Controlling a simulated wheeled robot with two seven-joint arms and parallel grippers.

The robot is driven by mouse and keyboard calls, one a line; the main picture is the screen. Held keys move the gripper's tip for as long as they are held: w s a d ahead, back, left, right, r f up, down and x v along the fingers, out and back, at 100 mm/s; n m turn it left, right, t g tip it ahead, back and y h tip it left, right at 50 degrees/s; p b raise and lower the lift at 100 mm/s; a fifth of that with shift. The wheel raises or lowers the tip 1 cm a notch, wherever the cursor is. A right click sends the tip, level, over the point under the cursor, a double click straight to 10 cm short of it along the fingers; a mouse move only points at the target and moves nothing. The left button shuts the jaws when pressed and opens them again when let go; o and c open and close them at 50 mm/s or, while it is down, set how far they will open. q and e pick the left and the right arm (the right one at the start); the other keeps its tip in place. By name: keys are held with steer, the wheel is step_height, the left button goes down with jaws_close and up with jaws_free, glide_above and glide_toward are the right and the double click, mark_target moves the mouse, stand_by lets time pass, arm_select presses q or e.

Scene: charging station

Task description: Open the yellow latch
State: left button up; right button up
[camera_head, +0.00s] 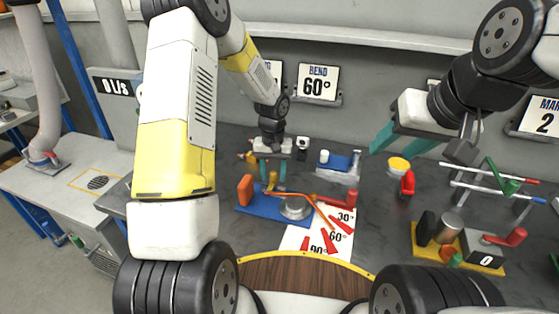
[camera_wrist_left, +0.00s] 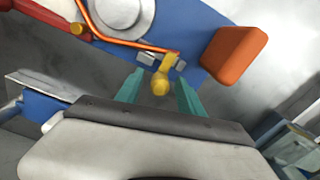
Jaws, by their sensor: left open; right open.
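The yellow latch (camera_head: 272,180) stands on a blue bending fixture (camera_head: 258,212), near an orange block (camera_head: 245,190) and a round metal disc (camera_head: 295,207). An orange bent rod (camera_head: 300,197) runs from the latch past the disc. My left gripper (camera_head: 272,172) is open above the latch. In the left wrist view, the knob of the yellow latch (camera_wrist_left: 160,84) shows between the teal fingertips of my left gripper (camera_wrist_left: 158,92), with gaps on both sides. Contact cannot be told. My right gripper (camera_head: 400,145) is open, empty and raised at the right, away from the fixture.
A red handle (camera_head: 335,201) lies at the fixture's right. An angle sheet (camera_head: 320,235) lies in front. A yellow cup (camera_head: 399,165), a rod rack (camera_head: 497,185) and a yellow-based fixture (camera_head: 455,250) stand to the right. A blue-and-white device (camera_head: 340,165) stands behind.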

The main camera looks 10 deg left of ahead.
arm_select(q)
jaws_close()
steer(key=shift+m, duration=0.4)
steer(key=m, duration=0.3)
steer(key=shift+m, duration=0.3)
steer(key=m, duration=0.3)
steer(key=shift+a+m, duration=0.1)
steer(key=shift+m, duration=0.2)
steer(key=m, duration=0.4)
steer(key=shift+w+m, duration=0.1)
steer(key=shift+m, duration=0.2)
steer(key=m, duration=0.4)
steer(key=shift+r, duration=0.1)
